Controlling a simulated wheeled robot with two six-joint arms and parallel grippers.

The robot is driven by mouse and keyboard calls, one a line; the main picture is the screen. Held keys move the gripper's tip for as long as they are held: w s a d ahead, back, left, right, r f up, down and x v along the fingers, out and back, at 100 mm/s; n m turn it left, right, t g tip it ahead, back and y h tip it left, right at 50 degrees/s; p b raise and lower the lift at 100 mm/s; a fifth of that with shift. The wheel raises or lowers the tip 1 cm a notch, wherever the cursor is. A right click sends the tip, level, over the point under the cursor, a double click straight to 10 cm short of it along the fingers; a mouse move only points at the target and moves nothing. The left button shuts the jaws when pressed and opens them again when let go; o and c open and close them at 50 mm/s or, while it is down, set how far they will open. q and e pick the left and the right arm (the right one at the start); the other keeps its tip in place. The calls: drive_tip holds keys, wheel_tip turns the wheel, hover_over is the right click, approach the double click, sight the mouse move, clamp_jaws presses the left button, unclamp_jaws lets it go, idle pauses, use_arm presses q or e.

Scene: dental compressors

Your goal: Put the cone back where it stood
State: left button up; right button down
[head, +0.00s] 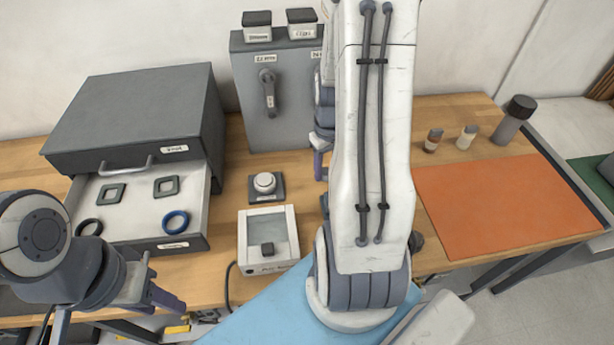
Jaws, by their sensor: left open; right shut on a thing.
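I cannot make out a cone in the head view. My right arm crosses the middle of the picture and covers much of the table behind it. My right gripper (321,165) shows only in part at the left edge of that arm, in front of the grey panel box. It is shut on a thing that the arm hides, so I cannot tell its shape. My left gripper (158,292) is open and empty at the lower left, near the table's front edge, in front of the open drawer.
A grey cabinet (135,108) has an open drawer (140,205) with gaskets and rings. A panel box (290,105) with a lever, a knob unit (266,186) and a white device (268,238) stand mid-table. An orange mat (500,205) lies clear at right, small bottles (434,140) behind it.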

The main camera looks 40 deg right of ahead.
hover_over(307, 186)
wheel_tip(307, 186, down, 3)
drive_tip(key=shift+f+p, duration=0.1)
drive_tip(key=shift+p, duration=0.3)
drive_tip(key=shift+f+p, duration=0.35)
drive_tip(key=shift+f, duration=1.7)
drive_tip(key=shift+c, duration=1.8)
unclamp_jaws()
drive_tip(key=shift+f, duration=0.1)
